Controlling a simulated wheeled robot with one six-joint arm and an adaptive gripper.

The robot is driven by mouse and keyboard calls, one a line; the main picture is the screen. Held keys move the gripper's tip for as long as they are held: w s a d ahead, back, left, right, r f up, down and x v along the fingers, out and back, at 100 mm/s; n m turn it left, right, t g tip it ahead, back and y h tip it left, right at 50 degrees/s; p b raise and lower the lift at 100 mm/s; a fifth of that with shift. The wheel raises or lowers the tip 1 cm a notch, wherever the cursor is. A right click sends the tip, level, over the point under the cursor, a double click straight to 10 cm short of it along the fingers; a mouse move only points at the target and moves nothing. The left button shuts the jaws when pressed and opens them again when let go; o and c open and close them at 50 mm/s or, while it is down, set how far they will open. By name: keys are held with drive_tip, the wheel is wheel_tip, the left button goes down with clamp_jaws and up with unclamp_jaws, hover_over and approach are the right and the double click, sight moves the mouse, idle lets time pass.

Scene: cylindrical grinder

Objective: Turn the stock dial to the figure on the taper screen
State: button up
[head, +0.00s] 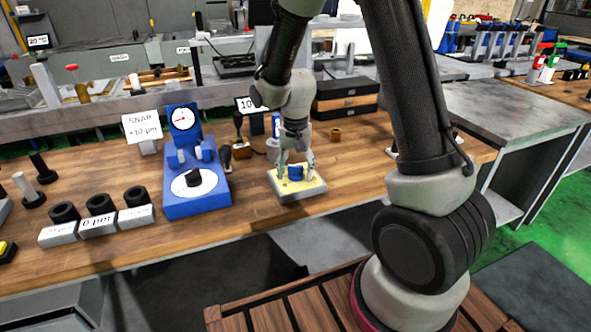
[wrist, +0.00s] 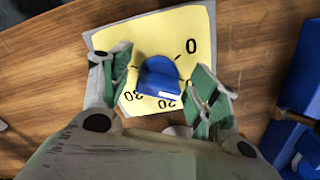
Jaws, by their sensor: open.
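The stock dial is a blue knob (head: 296,173) on a yellow plate (head: 312,187) with a grey base, on the wooden bench. In the wrist view the blue knob (wrist: 158,76) sits on the yellow plate (wrist: 195,22), with the figures 0, 20 and 30 readable. A small white mark shows on the knob's edge near the 20. My gripper (head: 297,165) is open above the plate, with one finger on either side of the knob; I cannot tell whether they touch it. The taper screen (head: 246,104) is partly hidden by my arm; "10" is readable.
A blue gauge stand (head: 197,200) with a round dial stands left of the plate. A "SNAP +10 µm" card (head: 141,126) is behind it. Bench right of the plate is clear.

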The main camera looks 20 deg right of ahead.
sight(296, 168)
wheel_tip(296, 168, up, 12)
idle(0.6)
drive_tip(key=s+d+r+n+t, duration=0.1)
drive_tip(key=s+d+r+n, duration=0.1)
drive_tip(key=s, duration=0.5)
drive_tip(key=s+d+r+n+t, duration=0.2)
drive_tip(key=s+d+r, duration=0.2)
drive_tip(key=s+r, duration=0.2)
drive_tip(key=s+d+r+n+t, duration=0.1)
drive_tip(key=s+d+r+n, duration=0.1)
drive_tip(key=s, duration=0.7)
drive_tip(key=shift+s+d+r, duration=0.4)
drive_tip(key=shift+d+r, duration=0.5)
drive_tip(key=shift+d, duration=0.2)
